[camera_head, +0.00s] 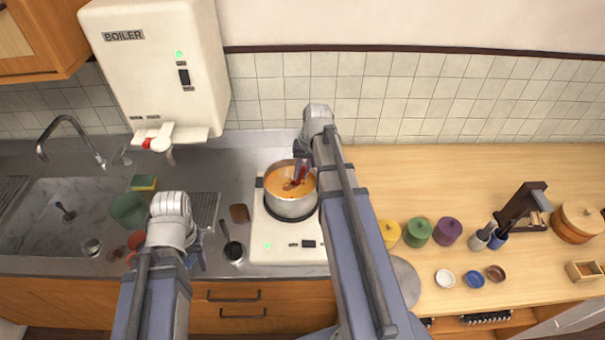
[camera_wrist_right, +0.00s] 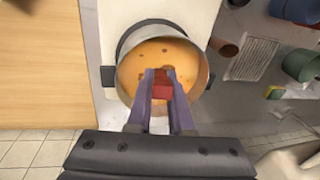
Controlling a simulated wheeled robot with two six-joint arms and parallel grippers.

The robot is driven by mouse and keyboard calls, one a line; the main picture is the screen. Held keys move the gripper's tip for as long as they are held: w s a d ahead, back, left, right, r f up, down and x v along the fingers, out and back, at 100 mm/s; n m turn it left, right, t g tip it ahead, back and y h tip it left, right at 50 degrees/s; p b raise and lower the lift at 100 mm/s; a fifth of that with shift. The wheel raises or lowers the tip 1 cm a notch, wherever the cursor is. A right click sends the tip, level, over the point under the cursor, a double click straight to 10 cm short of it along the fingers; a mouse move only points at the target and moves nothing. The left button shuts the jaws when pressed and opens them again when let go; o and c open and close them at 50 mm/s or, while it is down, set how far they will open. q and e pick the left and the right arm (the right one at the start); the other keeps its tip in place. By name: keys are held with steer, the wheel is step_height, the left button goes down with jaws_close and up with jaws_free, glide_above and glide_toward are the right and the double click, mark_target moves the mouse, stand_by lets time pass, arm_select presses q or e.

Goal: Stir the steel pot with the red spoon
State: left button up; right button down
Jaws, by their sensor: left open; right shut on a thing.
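The steel pot (camera_head: 291,209) stands on a white hob and holds orange soup with darker bits. It also shows in the right wrist view (camera_wrist_right: 199,58). My right gripper (camera_head: 301,172) is over the pot, shut on the red spoon (camera_head: 295,184). In the right wrist view the red spoon (camera_wrist_right: 162,87) shows as a red block between the two purple fingers (camera_wrist_right: 162,78). The spoon's lower end is hidden, so I cannot tell how deep it sits. My left gripper (camera_head: 196,254) is open, low over the counter left of the hob, partly hidden by its own arm.
A black ladle (camera_head: 233,249) and a brown cup (camera_head: 239,213) lie left of the hob (camera_head: 290,252). A green tub (camera_head: 128,209) and the sink (camera_head: 85,205) are further left. Yellow, green (camera_head: 418,231) and purple canisters stand right of my right arm.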

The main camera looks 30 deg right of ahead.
mark_target(295, 182)
steer(key=shift+w+a+f+b, duration=0.1)
steer(key=shift+w+f+b, duration=0.45)
steer(key=shift+f+b, duration=0.7)
steer(key=shift+w+d+f+b, duration=0.1)
steer(key=shift+w+f+b, duration=0.4)
steer(key=shift+f+b, duration=0.7)
steer(key=shift+w+a+f+b, duration=0.1)
steer(key=shift+w+f+b, duration=0.45)
steer(key=shift+f+b, duration=0.7)
steer(key=shift+f, duration=0.15)
steer(key=shift+a, duration=0.15)
